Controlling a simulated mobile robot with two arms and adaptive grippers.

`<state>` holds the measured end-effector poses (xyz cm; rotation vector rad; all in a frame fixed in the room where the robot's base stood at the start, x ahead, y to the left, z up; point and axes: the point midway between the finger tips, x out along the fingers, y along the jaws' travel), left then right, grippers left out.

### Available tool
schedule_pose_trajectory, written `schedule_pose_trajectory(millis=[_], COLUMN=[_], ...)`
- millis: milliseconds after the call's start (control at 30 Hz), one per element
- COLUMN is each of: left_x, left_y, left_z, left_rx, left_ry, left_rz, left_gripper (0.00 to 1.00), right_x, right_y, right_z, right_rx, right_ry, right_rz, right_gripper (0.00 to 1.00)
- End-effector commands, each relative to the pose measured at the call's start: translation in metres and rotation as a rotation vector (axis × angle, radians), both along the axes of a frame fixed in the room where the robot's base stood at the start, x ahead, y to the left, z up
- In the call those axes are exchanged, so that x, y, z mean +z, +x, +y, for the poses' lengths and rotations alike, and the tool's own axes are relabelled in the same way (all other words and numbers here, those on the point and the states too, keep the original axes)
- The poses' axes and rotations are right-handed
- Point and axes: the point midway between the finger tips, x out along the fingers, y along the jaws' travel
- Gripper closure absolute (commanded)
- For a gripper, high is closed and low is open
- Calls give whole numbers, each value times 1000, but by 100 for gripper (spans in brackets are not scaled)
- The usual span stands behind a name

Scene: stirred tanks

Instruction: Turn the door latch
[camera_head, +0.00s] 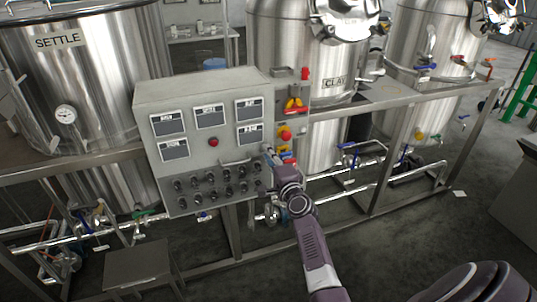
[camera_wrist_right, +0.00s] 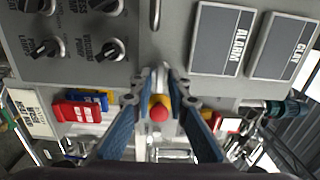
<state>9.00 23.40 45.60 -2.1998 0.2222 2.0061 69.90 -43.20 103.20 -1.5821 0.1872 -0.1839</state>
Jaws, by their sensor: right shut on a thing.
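The grey control cabinet (camera_head: 222,90) stands in front of the tanks, and its front door carries screens and knobs. My right gripper (camera_head: 270,157) is at the right edge of this door, reaching up from below. In the right wrist view my gripper's blue-grey fingers (camera_wrist_right: 161,82) converge on a small metal door latch (camera_wrist_right: 162,69) at the panel edge and are shut on it. The fingertips partly cover the latch, and I cannot tell its turn angle. My left gripper is not in view.
A red button on a yellow base (camera_wrist_right: 158,112) lies just beyond the fingers. Red and yellow switches (camera_head: 294,105) are mounted right of the cabinet. Knobs (camera_head: 210,190) fill the lower panel. Steel frame rails and pipes (camera_head: 340,180) run behind my arm; open floor lies in front.

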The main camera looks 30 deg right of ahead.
Motion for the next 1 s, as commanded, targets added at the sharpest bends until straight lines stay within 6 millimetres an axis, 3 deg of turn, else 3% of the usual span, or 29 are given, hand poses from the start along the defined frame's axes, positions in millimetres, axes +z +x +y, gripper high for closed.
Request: schedule_pose_trajectory(millis=[567, 600, 667, 1000], left_x=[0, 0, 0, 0], left_y=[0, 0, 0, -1], left_z=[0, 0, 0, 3], left_rx=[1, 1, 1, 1], left_ry=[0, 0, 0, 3], left_rz=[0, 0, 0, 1], left_gripper=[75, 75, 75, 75], right_x=[-1, -1, -1, -1], right_y=[0, 0, 0, -2], right_z=[0, 0, 0, 1], right_rx=[0, 0, 0, 0], right_ry=[36, 35, 35, 34], right_rz=[-7, -6, -7, -7], right_gripper=[100, 84, 77, 75])
